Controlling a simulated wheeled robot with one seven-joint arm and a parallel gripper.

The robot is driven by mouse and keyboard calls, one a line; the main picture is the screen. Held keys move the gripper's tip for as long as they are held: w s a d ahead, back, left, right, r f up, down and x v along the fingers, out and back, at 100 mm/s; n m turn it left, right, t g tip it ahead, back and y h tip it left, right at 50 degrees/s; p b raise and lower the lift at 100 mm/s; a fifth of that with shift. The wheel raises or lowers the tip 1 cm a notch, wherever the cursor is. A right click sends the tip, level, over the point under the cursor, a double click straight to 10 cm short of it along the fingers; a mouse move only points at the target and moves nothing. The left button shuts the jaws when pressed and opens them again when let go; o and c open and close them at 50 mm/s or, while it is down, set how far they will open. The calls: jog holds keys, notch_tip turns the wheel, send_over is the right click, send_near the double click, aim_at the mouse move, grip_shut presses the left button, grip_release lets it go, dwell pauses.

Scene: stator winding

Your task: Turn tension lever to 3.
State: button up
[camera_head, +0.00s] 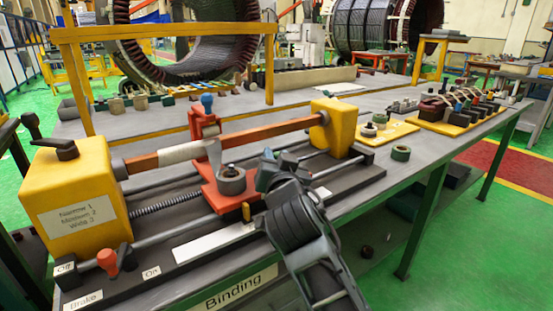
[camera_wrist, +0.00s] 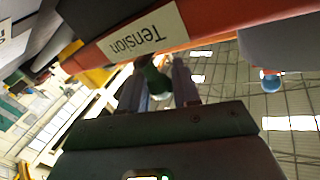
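The Tension label (camera_wrist: 140,38) is on an orange-red part across the top of the wrist view. A dark green knob (camera_wrist: 156,80), apparently the tension lever, shows between my fingers in that view. No number scale for it is readable. In the head view my gripper (camera_head: 267,172) is at the right front of the red carriage (camera_head: 222,195) and hides the lever there. My gripper also shows in the wrist view (camera_wrist: 158,75), with its fingers apart on either side of the knob. I cannot tell whether they touch it.
A blue-tipped lever (camera_head: 207,103) stands on the carriage. A yellow box (camera_head: 75,195) with a Narrow/Medium/Wide label is at the left, near an orange-red On/Off knob (camera_head: 108,262). A yellow post (camera_head: 331,127) stands behind. A grey-green ring (camera_head: 401,153) lies on the bench right.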

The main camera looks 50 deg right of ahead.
grip_shut()
